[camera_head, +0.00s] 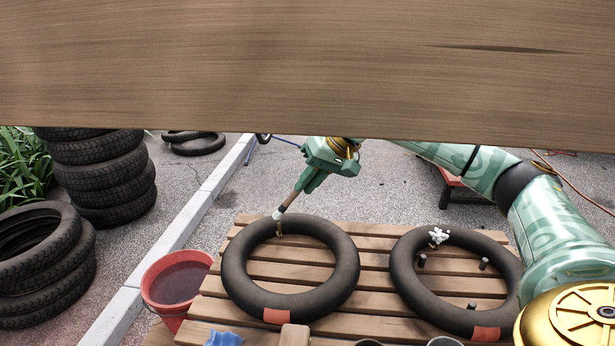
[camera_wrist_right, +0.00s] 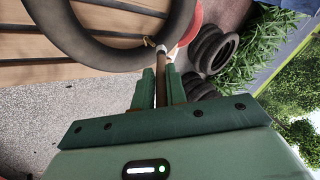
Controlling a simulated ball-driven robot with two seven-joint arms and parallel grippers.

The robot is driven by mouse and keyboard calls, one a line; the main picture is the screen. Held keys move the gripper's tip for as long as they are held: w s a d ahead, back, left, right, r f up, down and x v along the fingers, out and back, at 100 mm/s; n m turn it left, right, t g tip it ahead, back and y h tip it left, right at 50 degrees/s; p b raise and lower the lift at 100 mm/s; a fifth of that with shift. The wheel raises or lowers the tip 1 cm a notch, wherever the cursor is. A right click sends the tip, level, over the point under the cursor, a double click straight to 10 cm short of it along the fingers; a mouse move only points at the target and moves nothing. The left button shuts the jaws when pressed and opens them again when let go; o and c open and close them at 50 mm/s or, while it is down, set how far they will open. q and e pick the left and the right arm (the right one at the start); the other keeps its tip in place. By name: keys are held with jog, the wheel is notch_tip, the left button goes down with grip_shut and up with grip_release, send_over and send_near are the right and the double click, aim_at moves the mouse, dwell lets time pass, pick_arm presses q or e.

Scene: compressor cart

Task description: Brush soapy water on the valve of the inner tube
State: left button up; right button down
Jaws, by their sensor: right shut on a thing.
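Two black inner tubes, a left one (camera_head: 236,270) and a right one (camera_head: 402,280), lie on a slatted wooden pallet, each with a red-orange patch. White foam (camera_head: 438,236) sits on the far side of the right tube. My right gripper (camera_head: 304,183) is shut on the wooden handle of a brush (camera_head: 290,199), tilted down toward the far rim of the left tube. A small brass-coloured bit shows below the brush's pale collar; I cannot tell whether it is bristles or valve. The wrist view shows the brush (camera_wrist_right: 162,85) between the fingers (camera_wrist_right: 161,75). My left gripper is out of view.
A red bucket of dark liquid (camera_head: 151,299) stands left of the pallet (camera_head: 374,262). Small black caps (camera_head: 483,264) lie inside the right tube. Tyre stacks (camera_head: 105,175) stand at left beyond a kerb. A wooden board (camera_head: 250,70) blocks the upper view.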

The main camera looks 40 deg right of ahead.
jog(key=shift+f, duration=0.15)
dwell(0.4)
jog(key=shift+w+a+p, duration=0.15)
jog(key=shift+a+p, duration=0.05)
jog(key=shift+p, duration=0.2)
jog(key=shift+d, duration=0.15)
jog(key=shift+s+d, duration=0.2)
jog(key=shift+s, duration=0.2)
jog(key=shift+w, duration=0.1)
jog(key=shift+w+a+p, duration=0.1)
jog(key=shift+a+p, duration=0.05)
jog(key=shift+p, duration=0.3)
